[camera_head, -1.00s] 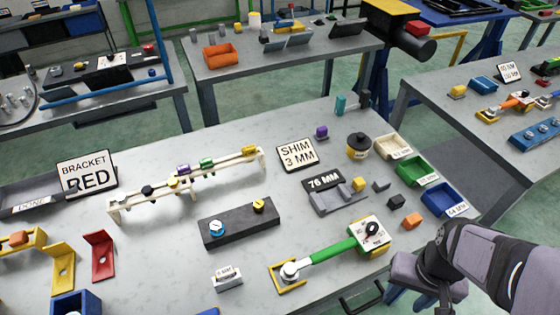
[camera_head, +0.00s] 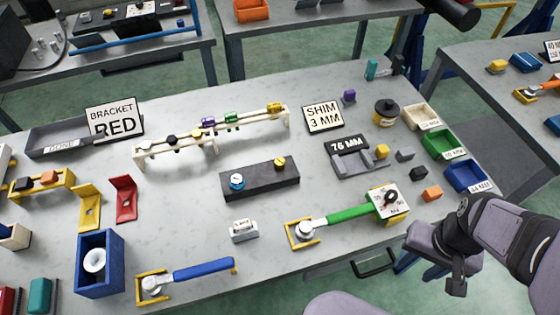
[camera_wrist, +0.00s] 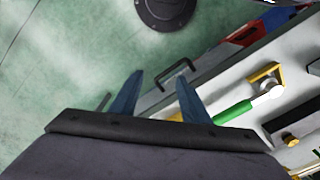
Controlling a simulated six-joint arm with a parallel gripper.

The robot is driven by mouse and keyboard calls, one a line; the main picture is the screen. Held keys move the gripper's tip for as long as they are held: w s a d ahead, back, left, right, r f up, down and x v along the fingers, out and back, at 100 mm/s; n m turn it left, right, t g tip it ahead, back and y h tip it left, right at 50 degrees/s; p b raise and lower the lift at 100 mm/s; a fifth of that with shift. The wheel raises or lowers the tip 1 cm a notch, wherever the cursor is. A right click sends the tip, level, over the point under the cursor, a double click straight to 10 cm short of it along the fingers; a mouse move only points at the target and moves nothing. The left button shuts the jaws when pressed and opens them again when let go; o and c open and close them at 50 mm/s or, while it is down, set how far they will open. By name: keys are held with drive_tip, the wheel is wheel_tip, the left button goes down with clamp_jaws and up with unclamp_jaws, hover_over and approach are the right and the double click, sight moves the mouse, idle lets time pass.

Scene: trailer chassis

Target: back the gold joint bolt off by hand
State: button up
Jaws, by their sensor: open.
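A dark block (camera_head: 262,182) lies mid-table with two bolts standing on its top. In the wrist view the gold bolt (camera_wrist: 289,138) shows at the lower right on the dark block (camera_wrist: 308,120). My gripper (camera_wrist: 157,92) is open and empty, its two blue fingers apart over the floor and the table's front edge. It is clear of the bolt. In the head view my arm is at the right; the fingertips cannot be made out.
A green-handled wrench (camera_head: 348,213) lies between my arm and the block, its right end at a white-topped box (camera_head: 388,203). Coloured bins (camera_head: 442,144) line the right edge.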

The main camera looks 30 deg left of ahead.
drive_tip(key=shift+w, duration=0.1)
idle(0.3)
drive_tip(key=w+a+r+m, duration=0.2)
drive_tip(key=w+a+r, duration=0.1)
drive_tip(key=w+a, duration=0.5)
drive_tip(key=m, duration=0.7)
hover_over(280, 161)
drive_tip(key=shift+r, duration=0.35)
drive_tip(key=shift+f+p, duration=1.35)
drive_tip(key=shift+f, duration=2.3)
drive_tip(key=c, duration=1.1)
